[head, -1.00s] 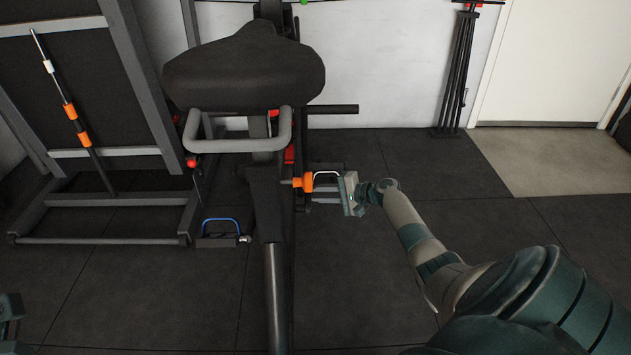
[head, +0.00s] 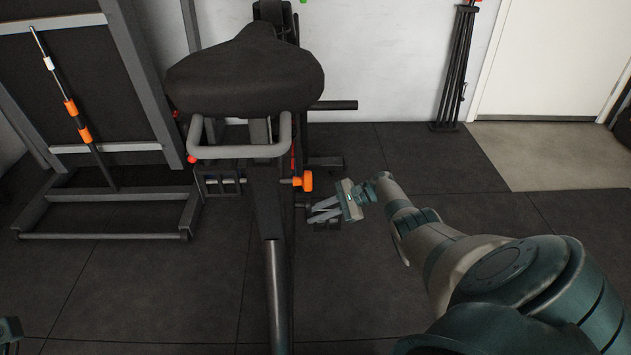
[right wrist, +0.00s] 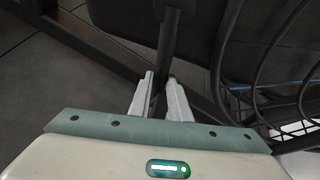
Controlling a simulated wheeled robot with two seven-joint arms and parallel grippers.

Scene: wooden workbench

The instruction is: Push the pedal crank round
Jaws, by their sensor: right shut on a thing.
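The exercise bike with its black saddle (head: 245,70) stands in the middle of the head view. My right gripper (head: 322,212) reaches in from the right, low beside the bike frame, at the right pedal (head: 328,224). In the right wrist view its two pale fingers (right wrist: 162,98) are closed on a dark bar (right wrist: 167,55), which looks like part of the pedal crank. The exact grip point is partly hidden by the fingers. The left pedal (head: 222,183) shows partly on the frame's far side. A teal part of my left arm or gripper (head: 10,332) just shows at the lower left edge.
An orange knob (head: 303,181) sits on the frame just above my right gripper. A dark rack (head: 110,200) with an orange-banded pole (head: 70,108) stands at left. A folded black stand (head: 457,70) leans by the door. The floor (head: 440,150) at right is clear.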

